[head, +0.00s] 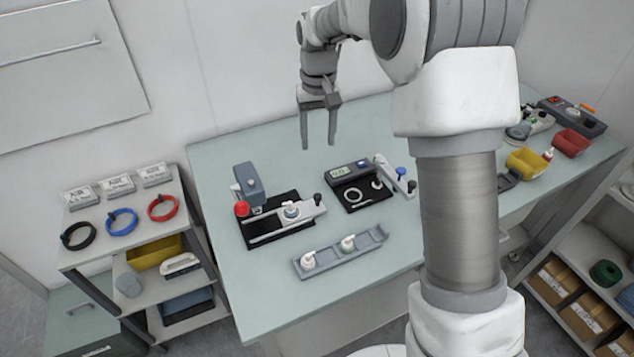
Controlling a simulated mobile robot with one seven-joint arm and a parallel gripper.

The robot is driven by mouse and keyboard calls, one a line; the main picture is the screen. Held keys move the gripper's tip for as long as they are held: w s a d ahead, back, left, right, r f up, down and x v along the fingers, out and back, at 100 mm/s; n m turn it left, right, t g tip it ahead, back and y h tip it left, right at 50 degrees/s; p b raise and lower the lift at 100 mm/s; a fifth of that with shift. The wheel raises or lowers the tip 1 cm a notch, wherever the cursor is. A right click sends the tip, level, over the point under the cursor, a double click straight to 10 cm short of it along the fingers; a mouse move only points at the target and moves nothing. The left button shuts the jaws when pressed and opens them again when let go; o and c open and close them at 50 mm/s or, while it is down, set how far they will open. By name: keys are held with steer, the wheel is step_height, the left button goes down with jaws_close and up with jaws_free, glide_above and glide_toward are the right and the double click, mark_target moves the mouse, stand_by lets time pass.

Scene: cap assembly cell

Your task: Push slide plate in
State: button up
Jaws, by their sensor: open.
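My gripper (319,128) points down above the back of the table, its two fingers apart with nothing between them. Below and left of it, a black-based press fixture (272,239) stands on the table, with a blue-grey press head and a red knob (242,209). A light grey slide plate (309,213) lies along this fixture and sticks out to the right. It carries a white piece with a blue-green part (291,211) and has a dark knob (317,199) at its right end. My gripper is clear of the plate and touches nothing.
A grey tray (328,263) with two white caps lies in front of the fixture. A black device with a display (345,172) and a grey lever unit (394,175) stand to the right. My arm hides the table's middle right. The table's front left (255,295) is clear.

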mark_target(317, 195)
step_height(317, 195, down, 18)
steer(key=shift+w+r, duration=0.1)
steer(key=shift+r, duration=0.05)
stand_by(0.4)
jaws_close()
steer(key=shift+a, duration=0.1)
stand_by(1.3)
